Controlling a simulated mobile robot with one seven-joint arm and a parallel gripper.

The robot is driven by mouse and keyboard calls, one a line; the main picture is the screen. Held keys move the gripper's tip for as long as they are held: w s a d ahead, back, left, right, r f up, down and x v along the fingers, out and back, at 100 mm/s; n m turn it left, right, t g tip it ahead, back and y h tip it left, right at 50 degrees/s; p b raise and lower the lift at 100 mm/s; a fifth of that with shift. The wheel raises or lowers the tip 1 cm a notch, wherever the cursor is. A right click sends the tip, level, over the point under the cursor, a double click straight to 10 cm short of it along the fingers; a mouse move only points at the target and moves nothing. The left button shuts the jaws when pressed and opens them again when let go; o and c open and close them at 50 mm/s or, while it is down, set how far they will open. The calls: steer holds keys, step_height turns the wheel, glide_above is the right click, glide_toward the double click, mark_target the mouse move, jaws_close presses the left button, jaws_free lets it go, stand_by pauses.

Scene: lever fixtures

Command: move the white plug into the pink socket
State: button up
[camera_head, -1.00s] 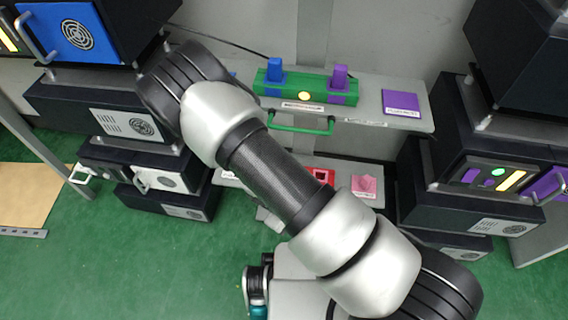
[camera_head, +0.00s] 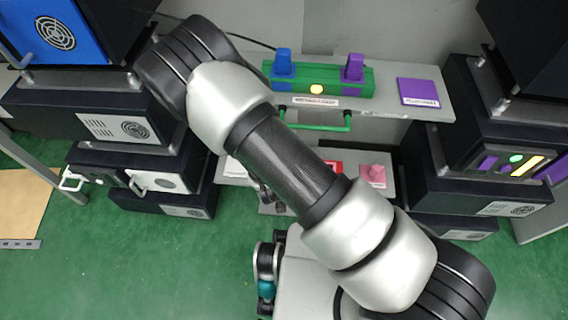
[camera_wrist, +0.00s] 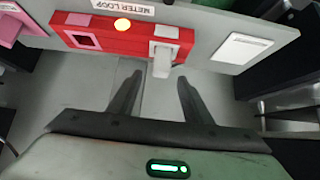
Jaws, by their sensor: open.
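The white plug (camera_wrist: 162,62) stands out of the right part of a red block (camera_wrist: 125,35) in the wrist view, by a white-marked patch. The pink socket (camera_wrist: 82,40), a square opening with a pink surround, is at the block's left and looks empty. My gripper (camera_wrist: 160,80) is open and empty. Its two fingertips are just below the white plug in the wrist picture, one to each side; I cannot tell how far apart in depth. In the head view my arm hides most of the red block, leaving a red corner (camera_head: 333,168).
A pink piece (camera_head: 373,175) sits right of the red block on the lower shelf. A white plate (camera_wrist: 245,48) is on its other side. Above is a green block (camera_head: 340,82) with blue and purple plugs and a green handle (camera_head: 318,126). Dark cabinets stand on both sides.

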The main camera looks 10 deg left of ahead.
steer(key=b+x, duration=0.2)
steer(key=x, duration=0.7)
steer(key=shift+w+a+f+b, duration=0.1)
steer(key=shift+w+b, duration=0.15)
steer(key=shift+b, duration=0.15)
steer(key=c, duration=1.1)
steer(key=shift+c, duration=0.2)
